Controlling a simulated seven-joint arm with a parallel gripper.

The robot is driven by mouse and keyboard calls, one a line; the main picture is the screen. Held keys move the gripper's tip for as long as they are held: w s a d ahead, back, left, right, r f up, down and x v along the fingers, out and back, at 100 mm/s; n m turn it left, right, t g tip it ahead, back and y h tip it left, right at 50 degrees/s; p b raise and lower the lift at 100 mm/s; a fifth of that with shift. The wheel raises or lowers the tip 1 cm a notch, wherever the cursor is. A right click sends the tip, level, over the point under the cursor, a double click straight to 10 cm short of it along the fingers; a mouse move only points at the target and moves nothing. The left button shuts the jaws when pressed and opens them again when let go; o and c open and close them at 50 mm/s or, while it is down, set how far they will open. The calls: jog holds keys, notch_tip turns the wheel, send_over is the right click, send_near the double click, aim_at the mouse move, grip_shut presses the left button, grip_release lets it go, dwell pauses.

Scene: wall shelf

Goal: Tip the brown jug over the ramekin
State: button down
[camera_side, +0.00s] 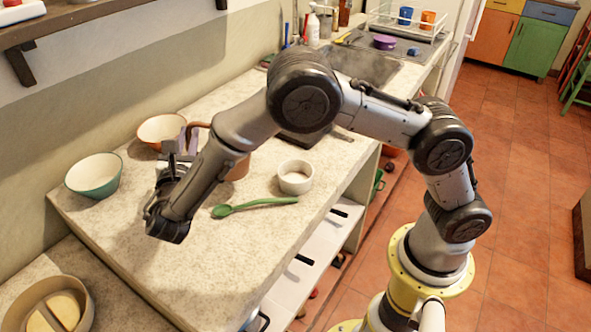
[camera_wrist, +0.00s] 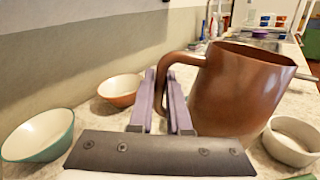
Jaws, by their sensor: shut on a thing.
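The brown jug (camera_wrist: 235,92) stands large at the right of the wrist view, its open rim up and leaning slightly in that picture. My gripper (camera_wrist: 163,76) is shut on the jug's handle (camera_wrist: 178,58), with one purple-grey finger on each side. In the side view, my forearm hides most of the jug (camera_side: 241,168), and my gripper (camera_side: 180,143) is partly hidden. I cannot tell whether the jug touches the counter. The white ramekin (camera_side: 295,177) sits on the counter to the right of the jug; it also shows in the wrist view (camera_wrist: 290,142), beside and apart from the jug.
A green spoon (camera_side: 254,206) lies in front of the ramekin. A teal bowl (camera_side: 95,175) and an orange-brown bowl (camera_side: 160,129) stand to the left near the wall. A sink (camera_side: 365,66) is behind. The counter's front left is clear.

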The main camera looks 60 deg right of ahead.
aim_at(198, 126)
jog(key=shift+s+d+r+m, duration=0.45)
jog(key=shift+s+r+m, duration=0.05)
jog(key=shift+r+m, duration=0.25)
jog(key=shift+s+d+r+m, duration=0.4)
jog(key=shift+s+r+m, duration=0.1)
jog(key=shift+r+m, duration=0.25)
jog(key=shift+s+d+r+m, duration=0.55)
jog(key=shift+s+d+m, duration=0.1)
jog(key=shift+s+m, duration=0.2)
jog(key=m, duration=0.1)
jog(key=s+d+r+m, duration=0.1)
jog(key=shift+s+d+m, duration=0.1)
jog(key=shift+s+m, duration=0.05)
jog(key=shift+m, duration=0.2)
jog(key=shift+s+d+m, duration=0.2)
jog(key=shift+s+m, duration=0.05)
jog(key=shift+m, duration=0.35)
jog(key=shift+s+d+f+m, duration=0.15)
jog(key=shift+s+d+m, duration=0.35)
jog(key=shift+m, duration=0.4)
jog(key=shift+s+d+m+p, duration=0.35)
jog(key=shift+s+m, duration=0.25)
jog(key=shift+m, duration=0.2)
dwell(1.3)
jog(key=shift+s+d+m, duration=0.4)
jog(key=shift+s+d, duration=0.05)
jog(key=shift+s, duration=0.05)
dwell(1.0)
